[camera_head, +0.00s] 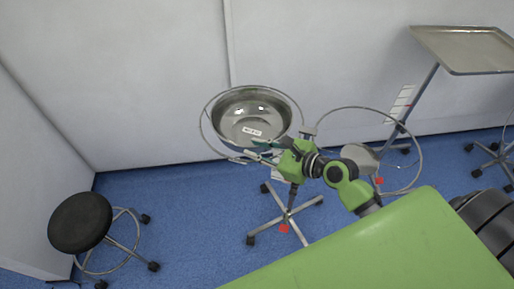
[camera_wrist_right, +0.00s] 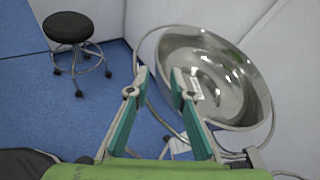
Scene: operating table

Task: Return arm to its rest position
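The bowl (camera_wrist_right: 235,85) lies just beyond and to the right of the fingers there, with a small white label (camera_wrist_right: 195,86) inside. My left gripper is in neither view.
A second ring stand (camera_head: 421,155) is right of my arm, and a steel tray stand (camera_head: 470,48) is at upper right. A black stool (camera_head: 80,222) stands left. Blue floor (camera_head: 180,220) is open between stool and bowl stand.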

